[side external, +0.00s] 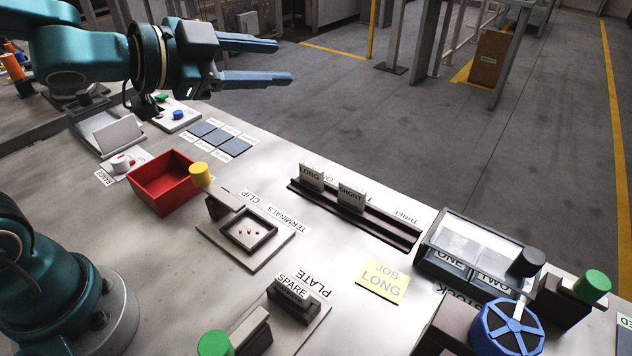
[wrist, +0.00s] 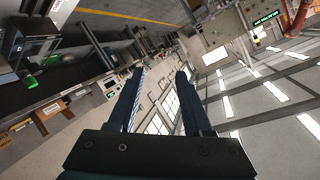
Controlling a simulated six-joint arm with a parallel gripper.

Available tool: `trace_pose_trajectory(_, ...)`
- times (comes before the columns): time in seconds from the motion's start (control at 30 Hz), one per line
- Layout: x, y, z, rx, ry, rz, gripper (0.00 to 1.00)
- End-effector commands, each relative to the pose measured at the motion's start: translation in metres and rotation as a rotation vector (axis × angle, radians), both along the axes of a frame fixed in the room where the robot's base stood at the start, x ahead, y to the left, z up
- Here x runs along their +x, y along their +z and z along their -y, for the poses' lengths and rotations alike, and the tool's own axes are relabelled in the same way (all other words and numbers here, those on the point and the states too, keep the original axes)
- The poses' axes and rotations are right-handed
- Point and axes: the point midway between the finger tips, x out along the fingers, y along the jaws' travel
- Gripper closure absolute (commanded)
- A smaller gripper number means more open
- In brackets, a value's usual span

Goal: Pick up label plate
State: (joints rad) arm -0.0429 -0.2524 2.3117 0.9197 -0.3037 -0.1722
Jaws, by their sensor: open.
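My gripper (side external: 284,61) is open and empty, high above the far left part of the table, with its fingers pointing right. In the wrist view its two fingers (wrist: 160,73) are apart with nothing between them. A small white plate marked SPARE (side external: 293,286) stands in a dark holder (side external: 291,307) near the table's front, beside the printed word PLATE. Two more light plates, marked LONG (side external: 311,176) and SHORT (side external: 351,196), stand upright in a dark slotted rail (side external: 390,231). My gripper is well away from all of these plates.
A yellow card (side external: 382,282) reads JOB LONG. A clear-lidded stock box (side external: 468,250) and blue handwheel (side external: 507,328) are at right. The wrist view shows mostly the hall.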

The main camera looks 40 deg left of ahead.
Motion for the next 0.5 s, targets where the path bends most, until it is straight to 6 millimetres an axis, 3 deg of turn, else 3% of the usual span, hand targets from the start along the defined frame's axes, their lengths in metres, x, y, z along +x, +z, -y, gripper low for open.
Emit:
trace_pose_trajectory(0.1,0.007,-0.031,0.036,0.041,-0.26,-0.025,0.5)
trace_pose_trajectory(0.23,-0.009,-0.072,0.069,0.026,-0.543,-0.1,0.5)
trace_pose_trajectory(0.33,-0.034,-0.103,0.086,-0.024,-0.745,-0.186,0.5)
trace_pose_trajectory(0.5,-0.086,-0.149,0.097,-0.166,-1.018,-0.363,0.5)
